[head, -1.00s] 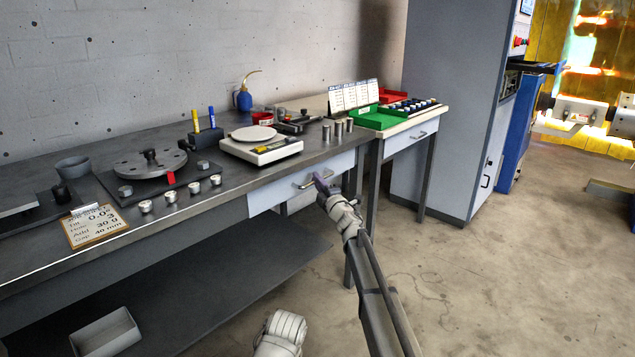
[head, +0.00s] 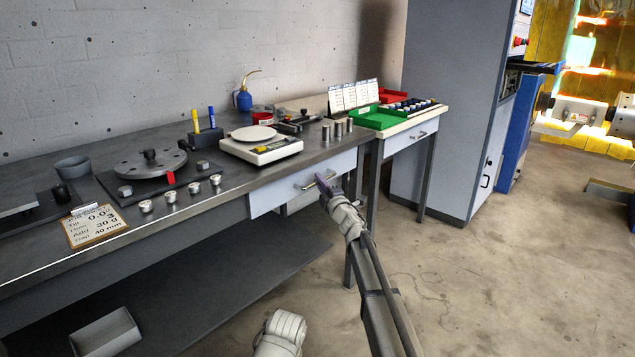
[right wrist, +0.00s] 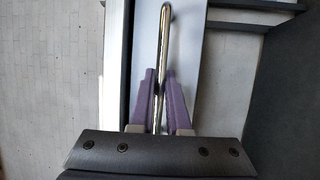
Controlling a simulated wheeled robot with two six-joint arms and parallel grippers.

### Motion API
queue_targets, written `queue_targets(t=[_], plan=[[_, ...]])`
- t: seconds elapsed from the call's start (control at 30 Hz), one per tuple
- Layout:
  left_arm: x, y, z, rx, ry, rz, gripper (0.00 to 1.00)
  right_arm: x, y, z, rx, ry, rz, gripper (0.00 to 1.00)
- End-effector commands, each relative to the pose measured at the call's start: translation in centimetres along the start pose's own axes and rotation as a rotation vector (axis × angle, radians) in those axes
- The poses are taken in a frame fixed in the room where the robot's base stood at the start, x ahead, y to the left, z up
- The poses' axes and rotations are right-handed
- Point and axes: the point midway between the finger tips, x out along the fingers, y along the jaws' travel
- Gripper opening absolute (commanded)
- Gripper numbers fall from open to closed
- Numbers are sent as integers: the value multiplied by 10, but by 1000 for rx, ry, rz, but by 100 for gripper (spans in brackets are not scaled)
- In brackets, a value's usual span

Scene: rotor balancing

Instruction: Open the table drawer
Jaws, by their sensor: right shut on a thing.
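The table drawer (head: 270,197) is a pale front panel under the right part of the dark workbench, and it looks about flush with the bench edge. Its metal bar handle (head: 303,185) runs across the front. My right gripper (head: 321,184) is at the handle. In the right wrist view, its purple fingers (right wrist: 162,100) are shut on the handle bar (right wrist: 164,40), one on each side, with the pale drawer front (right wrist: 185,50) behind. My left gripper is out of view.
The workbench (head: 150,222) carries a scale (head: 262,148), a rotor disc (head: 150,165), small metal weights and a clipboard (head: 95,225). A side table (head: 425,125) with a green tray stands to the right. The floor in front is clear.

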Motion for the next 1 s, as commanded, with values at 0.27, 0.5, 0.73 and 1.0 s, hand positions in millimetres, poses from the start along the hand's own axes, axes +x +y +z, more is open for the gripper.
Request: queue_targets(t=[0.27, 0.5, 0.73, 1.0], plan=[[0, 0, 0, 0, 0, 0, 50, -60, 12, 22, -3, -3, 0, 0], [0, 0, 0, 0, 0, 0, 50, -119, 24, 46, -3, -3, -1, 0], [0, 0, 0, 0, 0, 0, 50, -165, 34, 66, -1, -2, -1, 0], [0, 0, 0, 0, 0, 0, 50, -199, 41, 80, -1, 0, -1, 0]])
